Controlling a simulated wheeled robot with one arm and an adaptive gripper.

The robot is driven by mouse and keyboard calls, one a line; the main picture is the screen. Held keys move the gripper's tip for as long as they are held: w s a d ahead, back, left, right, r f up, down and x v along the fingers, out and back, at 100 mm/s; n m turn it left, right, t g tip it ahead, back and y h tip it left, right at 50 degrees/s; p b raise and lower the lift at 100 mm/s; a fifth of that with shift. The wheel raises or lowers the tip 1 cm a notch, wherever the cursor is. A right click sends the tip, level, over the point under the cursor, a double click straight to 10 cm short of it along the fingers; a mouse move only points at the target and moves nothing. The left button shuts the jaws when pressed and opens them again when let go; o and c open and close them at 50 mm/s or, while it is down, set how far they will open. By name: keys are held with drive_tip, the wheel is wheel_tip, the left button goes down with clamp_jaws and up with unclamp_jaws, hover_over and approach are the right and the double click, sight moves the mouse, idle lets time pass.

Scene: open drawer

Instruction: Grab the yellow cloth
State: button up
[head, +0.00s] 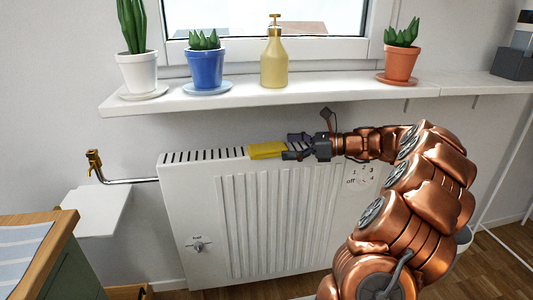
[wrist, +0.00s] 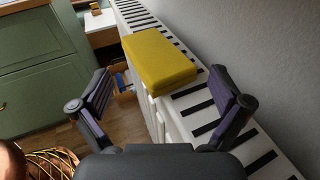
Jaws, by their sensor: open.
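The yellow cloth (head: 267,150) lies on top of the white radiator near the middle of its top edge in the head view. In the wrist view the yellow cloth (wrist: 158,58) looks like a thick folded block on the slotted radiator top, partly past the edge. My gripper (head: 292,147) is at the radiator top, just right of the cloth. In the wrist view my gripper (wrist: 166,90) is open and empty, with one finger on each side and the cloth ahead between them. Whether a finger touches the cloth I cannot tell.
The white radiator (head: 190,220) stands below a windowsill (head: 330,93) holding potted plants and a yellow bottle (head: 274,60). A pipe with a brass valve (head: 95,163) is at the left. A green cabinet (wrist: 40,60) stands left in the wrist view. The wall is close on the right.

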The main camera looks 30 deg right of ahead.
sight(275, 146)
drive_tip(key=b+x, duration=0.1)
drive_tip(key=x, duration=0.2)
drive_tip(key=shift+a+f, duration=0.15)
drive_tip(key=shift+f, duration=0.1)
drive_tip(key=shift+w+a+b, duration=0.3)
drive_tip(key=shift+r, duration=0.1)
drive_tip(key=c, duration=1.2)
drive_tip(key=shift+r, duration=0.1)
